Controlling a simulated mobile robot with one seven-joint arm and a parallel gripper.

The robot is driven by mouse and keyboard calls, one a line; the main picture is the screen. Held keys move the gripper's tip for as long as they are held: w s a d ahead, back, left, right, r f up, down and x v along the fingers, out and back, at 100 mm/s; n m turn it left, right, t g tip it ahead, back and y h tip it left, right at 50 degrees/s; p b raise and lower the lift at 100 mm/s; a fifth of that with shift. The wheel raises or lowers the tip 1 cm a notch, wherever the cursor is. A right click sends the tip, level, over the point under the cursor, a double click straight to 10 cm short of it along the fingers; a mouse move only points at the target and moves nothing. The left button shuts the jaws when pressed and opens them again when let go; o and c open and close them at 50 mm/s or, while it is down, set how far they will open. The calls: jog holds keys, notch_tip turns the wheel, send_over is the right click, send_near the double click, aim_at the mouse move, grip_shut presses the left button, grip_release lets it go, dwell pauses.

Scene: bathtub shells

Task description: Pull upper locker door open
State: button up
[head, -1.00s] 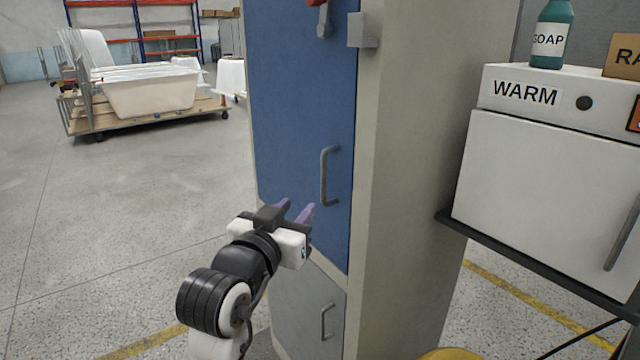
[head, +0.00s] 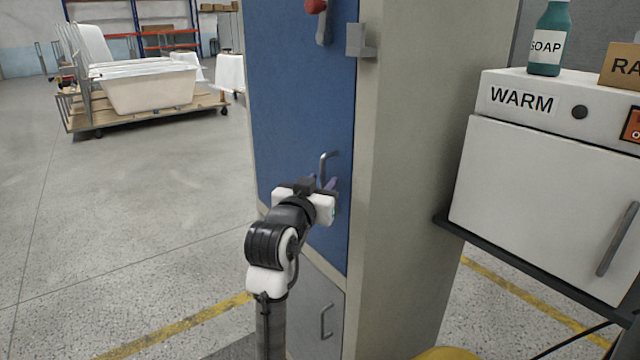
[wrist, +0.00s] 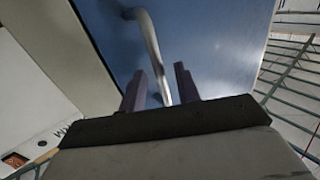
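The upper locker door (head: 300,100) is blue and looks closed, with a grey vertical bar handle (head: 323,165) low on its right side. My gripper (head: 323,182) is at the handle, and its body hides the handle's lower part in the head view. In the wrist view, my gripper (wrist: 158,88) has its two purple fingers apart. I see a gap beside the right finger, so the handle is not clamped.
A grey lower door with its own handle (head: 326,320) is below. A red-topped grey latch or lever (head: 321,22) is higher on the blue door. A white WARM cabinet (head: 540,190) stands at right on a dark shelf. The floor at left is open, with a tub cart (head: 150,100) behind.

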grip_shut()
